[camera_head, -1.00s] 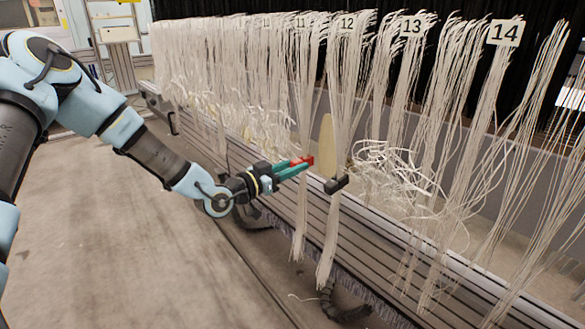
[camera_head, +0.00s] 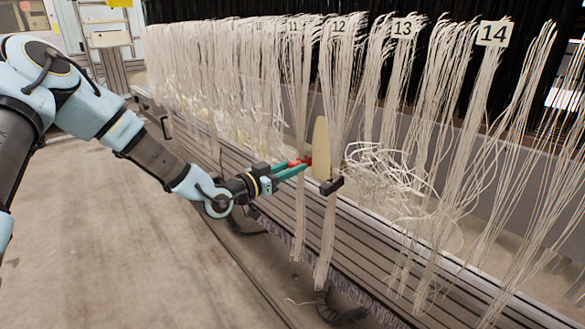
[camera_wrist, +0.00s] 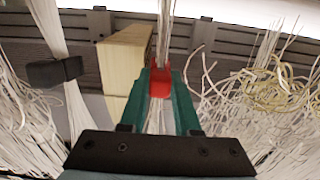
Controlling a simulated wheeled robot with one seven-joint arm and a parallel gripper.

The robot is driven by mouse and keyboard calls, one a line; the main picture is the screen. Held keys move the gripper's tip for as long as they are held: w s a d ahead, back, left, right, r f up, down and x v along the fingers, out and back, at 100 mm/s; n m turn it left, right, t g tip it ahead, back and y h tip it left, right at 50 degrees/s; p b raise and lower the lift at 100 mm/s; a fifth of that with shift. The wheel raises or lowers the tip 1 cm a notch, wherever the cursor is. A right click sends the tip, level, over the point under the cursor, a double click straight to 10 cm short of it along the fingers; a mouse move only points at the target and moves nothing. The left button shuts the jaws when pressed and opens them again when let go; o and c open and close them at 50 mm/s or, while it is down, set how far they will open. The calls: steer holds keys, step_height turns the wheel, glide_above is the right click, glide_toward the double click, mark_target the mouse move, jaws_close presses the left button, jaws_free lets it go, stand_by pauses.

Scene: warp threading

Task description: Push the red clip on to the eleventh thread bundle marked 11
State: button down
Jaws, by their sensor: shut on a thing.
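The red clip (camera_wrist: 160,82) is gripped between the teal fingertips of my gripper (camera_head: 300,168), which is shut on it. In the head view the clip (camera_head: 294,163) is at the thread bundle marked 11 (camera_head: 299,110), partly hidden by strands. In the wrist view the bundle (camera_wrist: 165,32) runs into the clip from above and shows again between my fingers below it. I cannot tell whether every strand is inside the clip. The tag 11 (camera_head: 294,26) is near the bundle's top.
A black clip (camera_head: 331,186) sits on bundle 12, right of my gripper in the head view. A pale wooden piece (camera_head: 320,148) stands close by, next to my gripper in the wrist view (camera_wrist: 122,65). Loose tangled threads (camera_head: 385,175) hang to the right. The slatted beam (camera_head: 350,245) runs below.

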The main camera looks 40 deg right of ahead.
stand_by(0.3)
steer(key=c, duration=0.5)
jaws_free()
steer(key=shift+c, duration=0.2)
steer(key=shift+o, duration=0.2)
steer(key=o, duration=0.4)
steer(key=shift+c, duration=0.2)
steer(key=a+p, duration=0.1)
steer(key=a, duration=0.8)
steer(key=shift+w, duration=0.25)
stand_by(0.4)
